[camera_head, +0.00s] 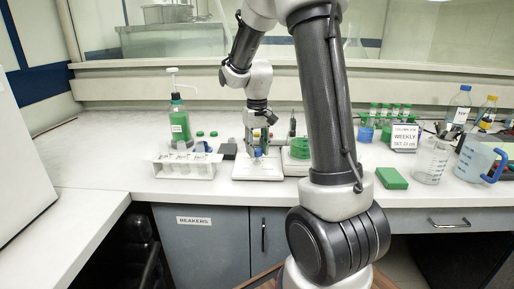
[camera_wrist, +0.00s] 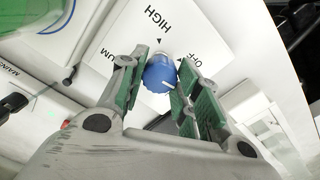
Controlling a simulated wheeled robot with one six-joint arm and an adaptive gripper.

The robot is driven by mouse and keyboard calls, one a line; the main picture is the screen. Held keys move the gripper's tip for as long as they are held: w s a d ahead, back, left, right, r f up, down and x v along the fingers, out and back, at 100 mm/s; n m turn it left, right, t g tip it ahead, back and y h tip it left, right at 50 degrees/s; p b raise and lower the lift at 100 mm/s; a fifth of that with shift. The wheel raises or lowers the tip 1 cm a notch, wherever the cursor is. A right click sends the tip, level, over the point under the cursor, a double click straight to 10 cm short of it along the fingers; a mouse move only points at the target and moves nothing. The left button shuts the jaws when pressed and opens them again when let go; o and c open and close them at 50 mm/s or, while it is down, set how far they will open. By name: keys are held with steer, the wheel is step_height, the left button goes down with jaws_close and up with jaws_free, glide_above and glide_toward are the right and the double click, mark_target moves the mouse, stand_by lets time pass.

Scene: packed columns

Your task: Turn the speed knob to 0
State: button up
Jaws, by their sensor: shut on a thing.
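The blue speed knob (camera_wrist: 159,76) sits between the two green-padded fingers of my gripper (camera_wrist: 160,84) in the wrist view. The fingers are shut on it from both sides. A short white line shows on the knob, towards its lower right in the picture. The white panel (camera_wrist: 190,40) around it reads HIGH above the knob, OFF to its right and a partly hidden word ending in UM to its left. In the head view, my gripper (camera_head: 257,140) reaches down over the white device (camera_head: 243,172), with the blue knob (camera_head: 258,153) just visible.
A tube rack (camera_head: 185,168) and a green pump bottle (camera_head: 180,125) stand left of the device. A green-topped device (camera_head: 299,148) stands close on its right. A green block (camera_head: 391,178), a beaker (camera_head: 430,160) and a blue jug (camera_head: 476,160) are further right. The front-left bench is clear.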

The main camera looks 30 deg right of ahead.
mark_target(257, 149)
steer(key=n, duration=0.6)
steer(key=shift+n, duration=0.3)
stand_by(0.4)
steer(key=o, duration=1)
step_height(257, 149, up, 12)
stand_by(0.4)
